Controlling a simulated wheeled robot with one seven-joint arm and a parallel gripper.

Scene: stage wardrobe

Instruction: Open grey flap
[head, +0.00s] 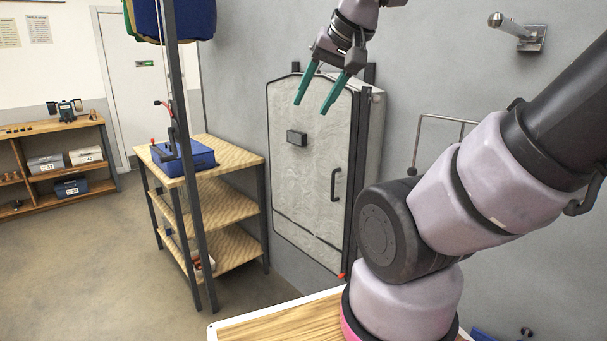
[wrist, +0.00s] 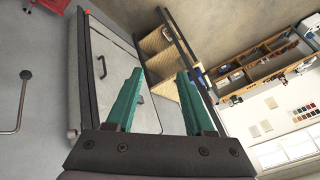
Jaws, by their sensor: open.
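The grey flap (head: 310,190) is a tall pale grey panel on the wall cabinet in the middle of the head view. It looks shut. A dark curved handle (head: 335,184) sits near its right edge, and a small dark box (head: 297,138) is fixed on its upper part. My gripper (head: 315,98) has green fingers, is open and empty, and hangs in front of the flap's upper part, above the handle. In the wrist view the flap (wrist: 117,62) lies left of and behind the fingers (wrist: 158,80), with the handle (wrist: 103,66) left of the left finger.
A wooden shelf unit (head: 222,208) with a blue box (head: 184,158) stands left of the flap, behind a dark upright post (head: 183,130). A wall hook (head: 517,32) and a thin metal rod (head: 418,145) are to the right. Floor (head: 90,260) at the left is clear.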

